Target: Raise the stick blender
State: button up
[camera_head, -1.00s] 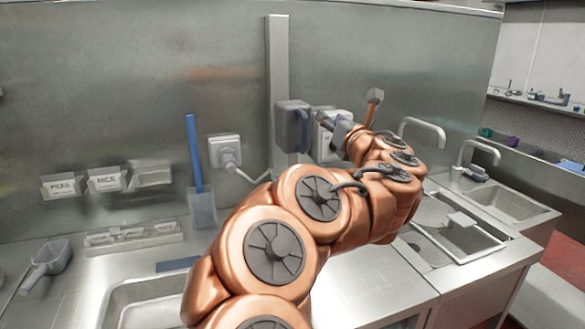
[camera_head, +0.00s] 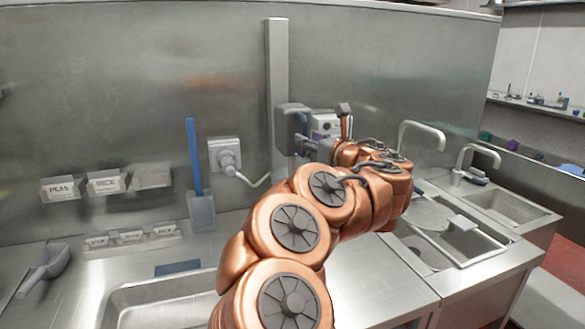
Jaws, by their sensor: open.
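The stick blender's grey housing (camera_head: 290,122) is on a vertical metal rail (camera_head: 278,60) against the steel back wall, with a bluish handle-like part on its right side. Its lower part is hidden by my copper arm. My gripper (camera_head: 305,146) is small and dark in the view, just right of the housing and level with its lower half. It is open and points left at the handle part. I cannot tell whether it touches it.
A socket with a plug and cable (camera_head: 226,156) is left of the rail. A blue-handled tool (camera_head: 194,160) stands further left. A sink basin (camera_head: 150,300) is at the front left; more sinks and taps (camera_head: 424,130) are right. A white control box (camera_head: 326,124) is behind my wrist.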

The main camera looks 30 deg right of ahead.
jog(key=shift+w+d, duration=0.1)
jog(key=shift+w, duration=1.2)
jog(key=shift+w, duration=0.15)
grip_shut()
